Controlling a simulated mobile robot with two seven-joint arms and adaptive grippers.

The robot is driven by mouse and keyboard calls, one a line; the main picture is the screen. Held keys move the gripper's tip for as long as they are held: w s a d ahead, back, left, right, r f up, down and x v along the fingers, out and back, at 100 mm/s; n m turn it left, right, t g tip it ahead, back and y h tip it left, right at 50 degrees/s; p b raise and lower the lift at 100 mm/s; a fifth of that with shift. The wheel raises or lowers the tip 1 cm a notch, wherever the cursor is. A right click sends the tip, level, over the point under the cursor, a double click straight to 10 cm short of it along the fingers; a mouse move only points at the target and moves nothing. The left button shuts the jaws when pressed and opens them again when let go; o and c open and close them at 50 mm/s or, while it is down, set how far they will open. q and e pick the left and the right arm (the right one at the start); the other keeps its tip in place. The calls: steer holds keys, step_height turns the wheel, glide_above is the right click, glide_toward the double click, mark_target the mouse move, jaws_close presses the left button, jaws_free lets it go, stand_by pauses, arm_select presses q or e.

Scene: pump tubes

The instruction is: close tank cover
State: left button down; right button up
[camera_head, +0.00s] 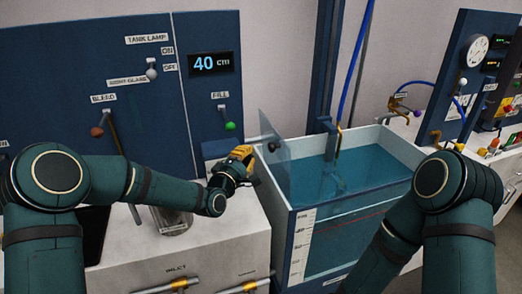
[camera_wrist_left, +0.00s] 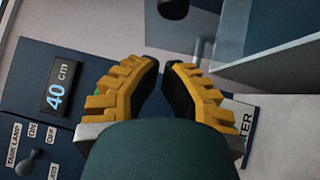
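The tank cover (camera_head: 275,152) is a clear panel that stands raised along the left side of the open tank (camera_head: 291,228). My left gripper (camera_head: 246,153) has yellow fingers and is just left of the cover, close to the knob.
The tank holds blue water (camera_head: 350,187). A blue post (camera_head: 325,60) and hose rise behind it. A blue panel with a 40 cm display (camera_head: 211,64) and levers stands behind my left arm. A glass jar (camera_head: 171,219) is on the counter below that arm.

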arm_select(q)
steer(key=d, duration=0.1)
steer(key=w+d, duration=0.2)
steer(key=d, duration=0.1)
steer(key=shift+r, duration=0.3)
steer(key=shift+d, duration=0.1)
